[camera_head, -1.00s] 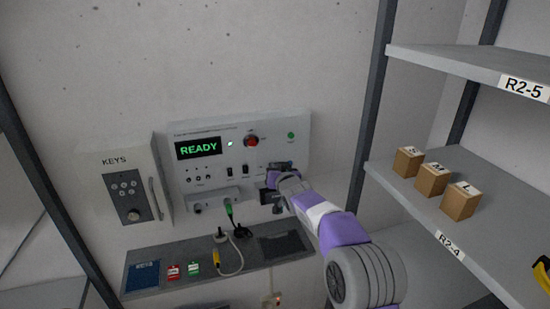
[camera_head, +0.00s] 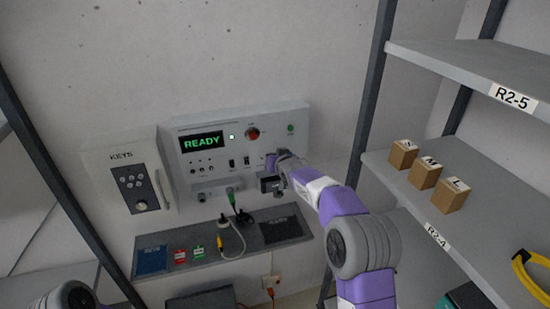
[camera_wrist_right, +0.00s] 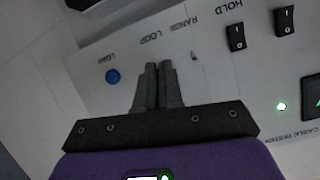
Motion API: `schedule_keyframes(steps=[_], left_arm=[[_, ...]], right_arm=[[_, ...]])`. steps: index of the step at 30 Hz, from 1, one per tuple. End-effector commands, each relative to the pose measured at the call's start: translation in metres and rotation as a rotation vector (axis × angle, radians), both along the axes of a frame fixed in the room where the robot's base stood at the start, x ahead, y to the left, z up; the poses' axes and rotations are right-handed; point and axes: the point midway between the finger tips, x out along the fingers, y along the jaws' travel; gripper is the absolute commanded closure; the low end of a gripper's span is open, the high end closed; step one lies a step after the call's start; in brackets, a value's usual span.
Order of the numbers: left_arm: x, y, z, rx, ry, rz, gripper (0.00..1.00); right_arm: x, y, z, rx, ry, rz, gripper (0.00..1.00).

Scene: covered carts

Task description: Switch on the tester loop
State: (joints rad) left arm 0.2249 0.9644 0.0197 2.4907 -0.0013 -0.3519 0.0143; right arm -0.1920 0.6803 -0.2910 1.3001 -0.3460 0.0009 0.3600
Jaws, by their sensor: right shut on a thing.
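The cable tester (camera_head: 285,127) is a pale panel on the wall with a green READY display (camera_head: 203,143), a red knob (camera_head: 253,133) and several small switches. In the right wrist view its face shows upside down (camera_wrist_right: 235,75), with labels LOAD, LOOP, RANGE and HOLD. My right gripper (camera_head: 272,172) is at the panel's lower right. In the wrist view its fingers (camera_wrist_right: 158,68) are closed together just under the LOOP label, on what appears to be the small loop switch, which the fingers hide. A blue button (camera_wrist_right: 113,76) sits beside them. My left gripper is out of view.
A KEYS box (camera_head: 128,180) hangs left of the tester. A ledge (camera_head: 215,252) below holds red and green tags and a cable with a yellow part (camera_head: 222,242). Shelves on the right (camera_head: 405,205) carry three small boxes (camera_head: 424,174).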

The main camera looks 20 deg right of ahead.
Motion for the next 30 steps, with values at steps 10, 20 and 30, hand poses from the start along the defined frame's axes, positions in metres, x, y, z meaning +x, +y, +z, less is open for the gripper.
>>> schedule_keyframes(steps=[10,20,30], left_arm=[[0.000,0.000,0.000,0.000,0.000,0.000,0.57],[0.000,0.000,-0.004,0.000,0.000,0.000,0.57],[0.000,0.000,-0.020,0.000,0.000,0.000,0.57]], right_arm=[[0.000,0.000,-0.001,0.000,0.002,0.000,0.68],[-0.008,0.000,0.003,-0.001,-0.001,0.000,0.68],[-0.053,0.000,0.021,0.000,-0.001,0.003,0.68]])
